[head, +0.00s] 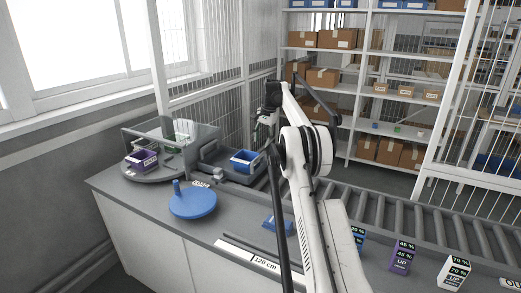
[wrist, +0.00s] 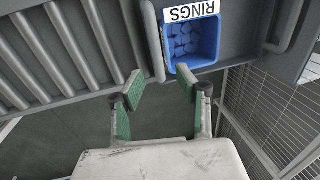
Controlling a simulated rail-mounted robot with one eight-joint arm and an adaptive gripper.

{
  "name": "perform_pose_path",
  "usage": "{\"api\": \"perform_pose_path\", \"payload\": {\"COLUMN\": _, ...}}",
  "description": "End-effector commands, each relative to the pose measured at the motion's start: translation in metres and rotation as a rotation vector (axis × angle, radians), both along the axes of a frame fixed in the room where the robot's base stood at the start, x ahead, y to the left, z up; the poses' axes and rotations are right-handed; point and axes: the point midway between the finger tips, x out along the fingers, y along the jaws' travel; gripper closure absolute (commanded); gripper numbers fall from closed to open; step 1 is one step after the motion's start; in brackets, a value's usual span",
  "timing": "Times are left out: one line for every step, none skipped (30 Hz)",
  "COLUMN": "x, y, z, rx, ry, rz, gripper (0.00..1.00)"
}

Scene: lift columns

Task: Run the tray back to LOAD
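A blue bin (head: 244,161) sits on a dark grey tray-like carrier (head: 225,170) at the back of the counter. In the wrist view the bin (wrist: 190,42) bears a label reading RINGS and holds several blue pieces. My gripper (wrist: 160,84) has green pads set apart with nothing between them, close to the bin's near edge. In the head view my gripper (head: 263,130) is above and right of the bin, partly hidden by my arm. A blue disc (head: 193,204) with an upright knob lies on the counter. A small label (head: 201,184) behind it is too small to read surely.
A purple bin (head: 142,160) stands on a round plate beside a clear panel, at left. A roller conveyor (head: 400,213) runs along the right. Blocks marked with percentages and UP (head: 403,257) stand at front right. A 120 cm strip (head: 262,260) lies along the counter front.

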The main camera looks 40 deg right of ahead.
Motion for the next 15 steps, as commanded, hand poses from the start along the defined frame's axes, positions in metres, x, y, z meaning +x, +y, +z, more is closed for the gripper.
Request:
{"api": "perform_pose_path", "payload": {"x": -0.002, "y": -0.001, "z": 0.009, "rx": 0.0, "ry": 0.0, "rz": 0.0, "gripper": 0.67}}
{"api": "perform_pose_path", "payload": {"x": -0.003, "y": -0.001, "z": 0.014, "rx": 0.0, "ry": 0.0, "rz": 0.0, "gripper": 0.67}}
{"api": "perform_pose_path", "payload": {"x": -0.004, "y": -0.002, "z": 0.019, "rx": 0.0, "ry": 0.0, "rz": 0.0, "gripper": 0.67}}
{"api": "perform_pose_path", "payload": {"x": -0.004, "y": -0.002, "z": 0.023, "rx": 0.0, "ry": 0.0, "rz": 0.0, "gripper": 0.67}}
{"api": "perform_pose_path", "payload": {"x": -0.005, "y": -0.002, "z": 0.026, "rx": 0.0, "ry": 0.0, "rz": 0.0, "gripper": 0.67}}
{"api": "perform_pose_path", "payload": {"x": -0.005, "y": -0.003, "z": 0.03, "rx": 0.0, "ry": -0.001, "rz": 0.0, "gripper": 0.67}}
{"api": "perform_pose_path", "payload": {"x": -0.006, "y": -0.003, "z": 0.032, "rx": 0.0, "ry": -0.001, "rz": 0.0, "gripper": 0.67}}
{"api": "perform_pose_path", "payload": {"x": -0.006, "y": -0.003, "z": 0.035, "rx": 0.0, "ry": -0.001, "rz": 0.0, "gripper": 0.67}}
{"api": "perform_pose_path", "payload": {"x": -0.006, "y": -0.003, "z": 0.037, "rx": 0.0, "ry": -0.001, "rz": 0.0, "gripper": 0.67}}
{"api": "perform_pose_path", "payload": {"x": -0.007, "y": -0.003, "z": 0.038, "rx": 0.0, "ry": -0.001, "rz": 0.0, "gripper": 0.67}}
{"api": "perform_pose_path", "payload": {"x": -0.007, "y": -0.003, "z": 0.038, "rx": 0.0, "ry": -0.001, "rz": 0.0, "gripper": 0.67}}
{"api": "perform_pose_path", "payload": {"x": -0.007, "y": -0.003, "z": 0.039, "rx": 0.0, "ry": -0.001, "rz": 0.0, "gripper": 0.67}}
{"api": "perform_pose_path", "payload": {"x": -0.007, "y": -0.003, "z": 0.039, "rx": 0.0, "ry": -0.001, "rz": 0.0, "gripper": 0.67}}
{"api": "perform_pose_path", "payload": {"x": -0.007, "y": -0.003, "z": 0.04, "rx": 0.0, "ry": -0.001, "rz": 0.0, "gripper": 0.67}}
{"api": "perform_pose_path", "payload": {"x": -0.007, "y": -0.003, "z": 0.04, "rx": 0.0, "ry": -0.001, "rz": 0.0, "gripper": 0.67}}
